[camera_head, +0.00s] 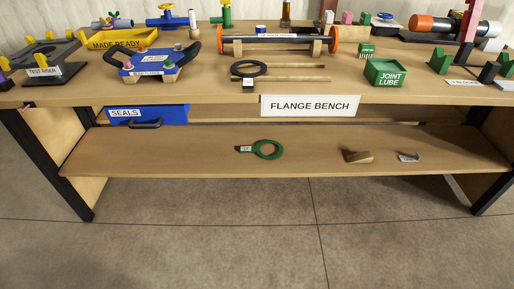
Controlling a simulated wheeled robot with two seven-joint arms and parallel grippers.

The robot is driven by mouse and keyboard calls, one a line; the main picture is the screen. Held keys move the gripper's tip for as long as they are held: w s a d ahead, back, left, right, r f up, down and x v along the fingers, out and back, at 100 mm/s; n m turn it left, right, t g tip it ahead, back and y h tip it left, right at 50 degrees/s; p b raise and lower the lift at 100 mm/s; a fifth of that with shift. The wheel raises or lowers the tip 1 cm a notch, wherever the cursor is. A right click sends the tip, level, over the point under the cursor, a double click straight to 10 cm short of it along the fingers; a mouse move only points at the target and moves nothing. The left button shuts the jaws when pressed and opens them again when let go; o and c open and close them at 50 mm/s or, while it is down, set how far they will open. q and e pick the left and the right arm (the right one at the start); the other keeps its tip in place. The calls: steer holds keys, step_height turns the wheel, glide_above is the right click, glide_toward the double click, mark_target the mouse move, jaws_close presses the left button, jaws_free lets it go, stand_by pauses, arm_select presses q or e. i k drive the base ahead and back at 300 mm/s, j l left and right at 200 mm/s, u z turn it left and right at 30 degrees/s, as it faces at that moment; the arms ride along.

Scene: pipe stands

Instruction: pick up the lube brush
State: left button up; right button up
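I cannot clearly make out a lube brush. A green open-topped box labelled JOINT LUBE (385,73) stands on the right half of the bench top; its inside is too small to read. A thin wooden stick (298,80) lies on the bench top to its left, and I cannot tell what it is. On the lower shelf lie a small brown wooden piece (358,156) and a small grey metallic piece (409,157), both too small to name. Neither of my grippers is in view.
The bench (215,93) carries a FLANGE BENCH sign (310,106). A blue SEALS drawer (170,113) is under its left side. Racks, pipes and a yellow tray (125,38) crowd the back. Floor in front is clear.

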mark_target(365, 50)
steer(key=i+j, duration=0.1)
steer(key=i, duration=0.4)
steer(key=i+j, duration=0.1)
steer(key=i, duration=0.4)
steer(key=u, duration=0.05)
